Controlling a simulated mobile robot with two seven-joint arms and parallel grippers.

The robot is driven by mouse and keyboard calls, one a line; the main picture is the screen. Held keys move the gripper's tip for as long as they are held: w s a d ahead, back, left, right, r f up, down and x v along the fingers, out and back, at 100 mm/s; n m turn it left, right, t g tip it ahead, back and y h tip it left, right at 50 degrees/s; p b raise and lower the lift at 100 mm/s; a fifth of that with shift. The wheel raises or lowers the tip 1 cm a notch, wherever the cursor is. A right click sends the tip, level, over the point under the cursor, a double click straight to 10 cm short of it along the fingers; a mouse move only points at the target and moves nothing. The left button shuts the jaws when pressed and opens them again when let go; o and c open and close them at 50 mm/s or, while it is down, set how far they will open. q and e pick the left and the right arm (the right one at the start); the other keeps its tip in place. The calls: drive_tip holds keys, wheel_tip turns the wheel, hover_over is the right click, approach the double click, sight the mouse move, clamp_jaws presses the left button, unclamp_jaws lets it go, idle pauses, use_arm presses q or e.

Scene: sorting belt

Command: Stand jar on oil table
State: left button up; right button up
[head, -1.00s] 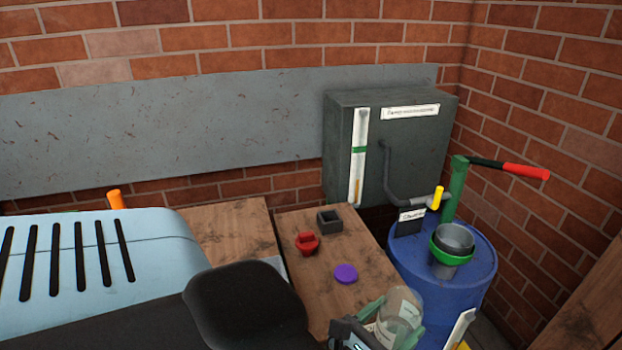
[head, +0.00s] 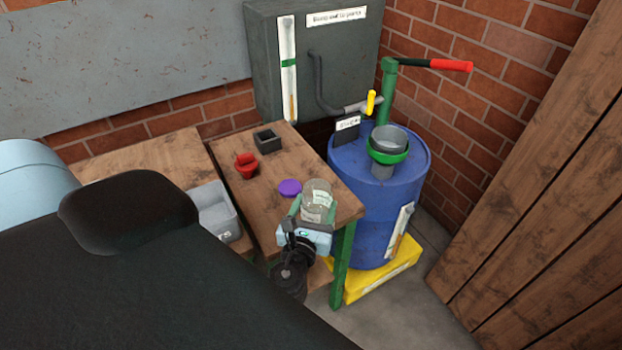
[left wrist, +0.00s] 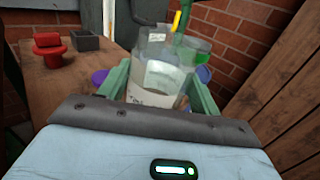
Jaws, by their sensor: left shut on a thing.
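A clear glass jar (head: 316,198) with a white label is upright between the green fingers of my left gripper (head: 314,208), which is shut on it. In the left wrist view the jar (left wrist: 155,72) fills the space between the fingers (left wrist: 165,88). The jar is at the front right of the wooden oil table (head: 345,203). I cannot tell whether its base touches the tabletop, as the gripper hides it. A purple lid (head: 289,188) lies flat on the table just left of the jar. My right gripper is not in view.
A red funnel-like piece (head: 246,166) and a dark square holder (head: 267,141) stand farther back on the table. A blue drum (head: 375,205) with a pump and a grey cup in a green ring (head: 388,148) stands close at the right. A grey bin (head: 214,210) is at the left.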

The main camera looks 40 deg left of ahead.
use_arm(q)
drive_tip(key=w+a+f, duration=0.1)
drive_tip(key=w+a, duration=0.1)
drive_tip(key=w, duration=0.1)
drive_tip(key=w+a+f+b, duration=0.1)
drive_tip(key=w+a+f, duration=0.1)
drive_tip(key=w, duration=0.1)
drive_tip(key=w+a+f, duration=0.1)
drive_tip(key=w+a, duration=0.1)
drive_tip(key=w, duration=0.1)
drive_tip(key=shift+f, duration=0.3)
drive_tip(key=shift+f+b, duration=0.15)
drive_tip(key=shift+b, duration=0.2)
drive_tip(key=o, duration=1.1)
drive_tip(key=shift+o, duration=0.5)
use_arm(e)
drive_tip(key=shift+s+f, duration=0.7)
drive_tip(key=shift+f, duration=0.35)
